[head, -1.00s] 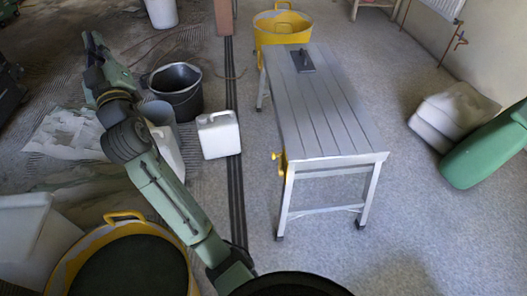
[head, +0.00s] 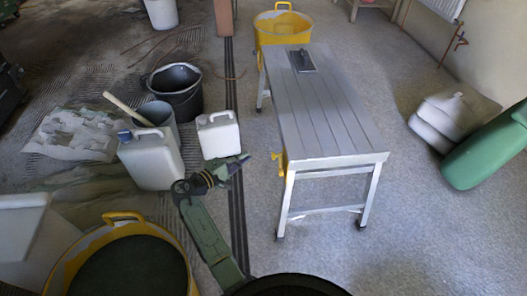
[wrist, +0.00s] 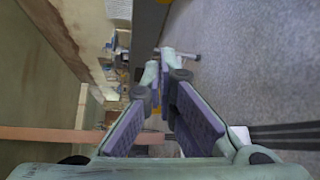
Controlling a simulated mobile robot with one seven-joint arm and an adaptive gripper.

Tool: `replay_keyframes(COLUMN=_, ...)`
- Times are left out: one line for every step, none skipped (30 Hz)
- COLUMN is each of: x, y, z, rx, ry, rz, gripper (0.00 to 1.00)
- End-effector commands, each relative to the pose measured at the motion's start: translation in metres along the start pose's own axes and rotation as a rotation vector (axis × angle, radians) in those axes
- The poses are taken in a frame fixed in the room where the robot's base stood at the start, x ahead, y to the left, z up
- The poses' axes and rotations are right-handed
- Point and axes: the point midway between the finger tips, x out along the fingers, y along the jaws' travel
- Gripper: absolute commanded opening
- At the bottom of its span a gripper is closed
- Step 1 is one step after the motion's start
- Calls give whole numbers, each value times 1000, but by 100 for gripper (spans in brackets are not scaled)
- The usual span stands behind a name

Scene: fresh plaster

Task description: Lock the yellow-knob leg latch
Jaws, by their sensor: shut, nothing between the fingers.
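The grey slatted folding workbench (head: 320,105) stands upright right of centre in the head view. Its yellow knob (head: 275,156) sits at the near left leg, beside a yellow bracket (head: 283,163). My gripper (head: 243,159) is left of the knob, with a small gap between them in the picture. In the wrist view my gripper (wrist: 160,62) has its fingertips together and empty. A pale leg-like bar shows just past the tips there. A small yellow patch shows between the fingers; I cannot tell whether it is the knob.
A trowel (head: 302,61) lies on the benchtop. A yellow tub (head: 283,29) stands behind the bench. White canisters (head: 152,160) (head: 218,135) and a black bucket (head: 175,92) stand left. A green object (head: 490,150) and pale sacks (head: 450,120) lie right.

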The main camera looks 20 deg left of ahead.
Motion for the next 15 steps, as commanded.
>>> replay_keyframes(x=0, y=0, z=0, rx=1, ry=1, rz=0, gripper=0)
replay_keyframes(x=0, y=0, z=0, rx=1, ry=1, rz=0, gripper=0)
replay_keyframes(x=2, y=0, z=0, rx=2, ry=1, rz=0, gripper=0)
replay_keyframes(x=3, y=0, z=0, rx=2, ry=1, rz=0, gripper=0)
replay_keyframes(x=5, y=0, z=0, rx=2, ry=0, rz=-1, gripper=0)
replay_keyframes(x=9, y=0, z=-1, rx=3, ry=0, rz=-1, gripper=0)
replay_keyframes(x=12, y=-1, z=-1, rx=3, ry=0, rz=-1, gripper=0)
replay_keyframes(x=17, y=-1, z=-1, rx=4, ry=0, rz=-1, gripper=0)
replay_keyframes(x=23, y=-1, z=0, rx=5, ry=-1, rz=-1, gripper=0)
replay_keyframes(x=29, y=-1, z=0, rx=5, ry=0, rz=-1, gripper=0)
replay_keyframes(x=35, y=-2, z=0, rx=5, ry=-1, rz=-1, gripper=0)
replay_keyframes(x=44, y=-2, z=-1, rx=5, ry=-1, rz=-1, gripper=0)
replay_keyframes(x=50, y=-3, z=-1, rx=5, ry=-1, rz=-1, gripper=0)
replay_keyframes(x=57, y=-3, z=-1, rx=5, ry=-1, rz=-1, gripper=0)
replay_keyframes(x=66, y=-2, z=-1, rx=5, ry=-2, rz=-1, gripper=0)
